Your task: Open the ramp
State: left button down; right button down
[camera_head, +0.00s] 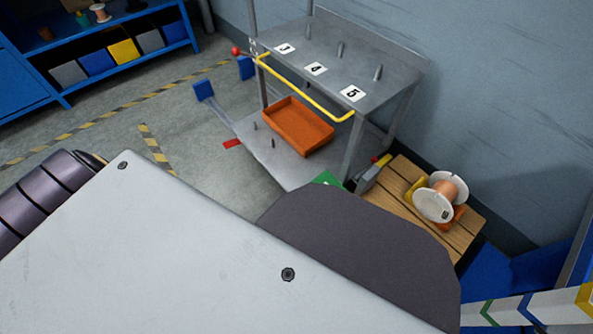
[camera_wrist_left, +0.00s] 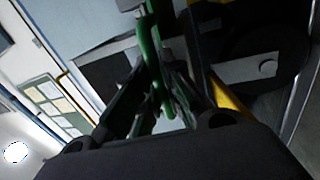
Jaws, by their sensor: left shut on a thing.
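In the left wrist view my left gripper (camera_wrist_left: 160,108) is shut on a green bar (camera_wrist_left: 149,45), which runs between its dark fingers. A small green piece (camera_head: 328,179) shows in the head view at the front edge of the metal stand (camera_head: 330,60); I cannot tell if it is the same bar. The left gripper is hidden in the head view. The stand has a flat lower plate (camera_head: 262,150). Arms with blue ends (camera_head: 204,90) reach out at its left. I cannot tell which part is the ramp. My right gripper is not in view.
An orange tray (camera_head: 298,126) lies on the lower plate. A yellow rail (camera_head: 305,90) runs along the stand's upper shelf. A wooden pallet (camera_head: 450,230) with a white spool (camera_head: 434,204) stands at the right. A blue shelf unit (camera_head: 95,60) is at the back left. Floor between is clear.

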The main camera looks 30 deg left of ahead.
pick_arm(q)
jog(key=shift+s+f, duration=0.1)
jog(key=shift+f, duration=0.05)
jog(key=c, duration=1.5)
grip_release()
jog(key=shift+r, duration=0.4)
jog(key=shift+r, duration=4.6)
jog(key=shift+a, duration=0.1)
jog(key=shift+w+a+r+p+v, duration=0.1)
jog(key=shift+a+r+v, duration=0.2)
jog(key=shift+v, duration=2.3)
jog(key=shift+w+a+r+p+v, duration=0.15)
jog(key=shift+a+v, duration=0.25)
jog(key=shift+v, duration=2.15)
jog(key=shift+a+r+p+v, duration=0.15)
jog(key=shift+a+v, duration=0.15)
jog(key=shift+v, duration=2.3)
